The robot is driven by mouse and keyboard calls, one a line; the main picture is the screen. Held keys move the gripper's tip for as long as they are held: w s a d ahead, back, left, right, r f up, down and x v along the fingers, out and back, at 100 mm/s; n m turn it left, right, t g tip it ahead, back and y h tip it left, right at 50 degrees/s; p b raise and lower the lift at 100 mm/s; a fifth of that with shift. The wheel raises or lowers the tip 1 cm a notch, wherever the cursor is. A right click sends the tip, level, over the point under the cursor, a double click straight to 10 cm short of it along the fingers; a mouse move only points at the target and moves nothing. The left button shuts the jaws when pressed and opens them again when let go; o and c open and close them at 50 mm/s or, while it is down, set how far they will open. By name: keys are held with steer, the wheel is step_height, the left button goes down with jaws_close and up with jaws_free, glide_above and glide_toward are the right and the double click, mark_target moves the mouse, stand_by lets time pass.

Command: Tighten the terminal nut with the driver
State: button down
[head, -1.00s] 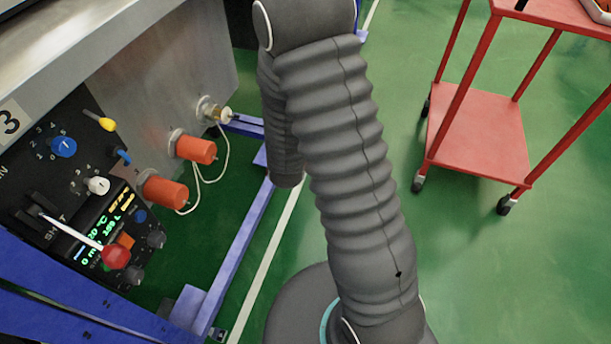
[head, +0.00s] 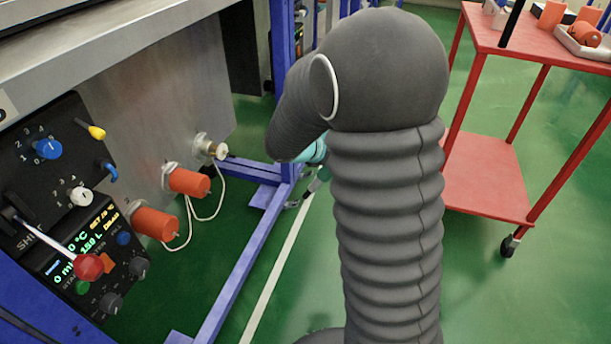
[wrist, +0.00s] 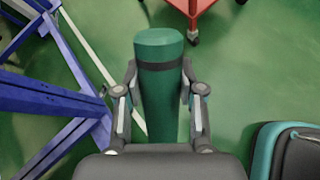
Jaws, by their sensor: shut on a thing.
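My gripper (wrist: 160,92) is shut on the driver, whose dark green cylindrical handle (wrist: 159,105) with a black band stands between the fingers in the wrist view. The driver's tip is hidden there. In the head view, my dark arm hides most of my gripper; only a small teal and grey part shows beside the blue frame. A pale knobbed fitting (head: 211,147) on the steel panel may be the terminal with its nut, but it is too small to tell. My gripper is apart from it, to its right.
Orange caps (head: 188,182) on white cords cover two ports below the fitting. A black control panel (head: 60,165) with knobs and a red-knobbed lever is at left. Blue frame legs (head: 245,265) stand on the green floor. A red cart (head: 490,185) is at right.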

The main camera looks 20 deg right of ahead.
mark_target(323, 176)
steer(key=a+f+m+g+y+b, duration=0.1)
steer(key=a+m+y+b, duration=0.1)
steer(key=s+a+f+m+g+y+b, duration=0.1)
steer(key=a+f+m+y+b, duration=0.1)
steer(key=m, duration=0.1)
steer(key=a+f+m+y+b, duration=0.2)
steer(key=m, duration=0.1)
steer(key=shift+s+a+f+g, duration=0.1)
steer(key=shift+s+f+g, duration=0.05)
steer(key=shift+s+g, duration=0.2)
steer(key=a, duration=0.1)
steer(key=w+a+y, duration=0.1)
steer(key=a+r+m+b, duration=0.1)
steer(key=shift+w+a, duration=0.15)
steer(key=shift+w, duration=0.2)
steer(key=shift+w+a+r+y, duration=0.2)
steer(key=shift+a+r+y, duration=0.1)
steer(key=shift+a+r, duration=0.1)
steer(key=shift+a, duration=0.1)
steer(key=w+a+p, duration=0.2)
steer(key=w+a, duration=0.1)
steer(key=a, duration=0.2)
steer(key=shift+w, duration=0.4)
steer(key=shift+a, duration=0.1)
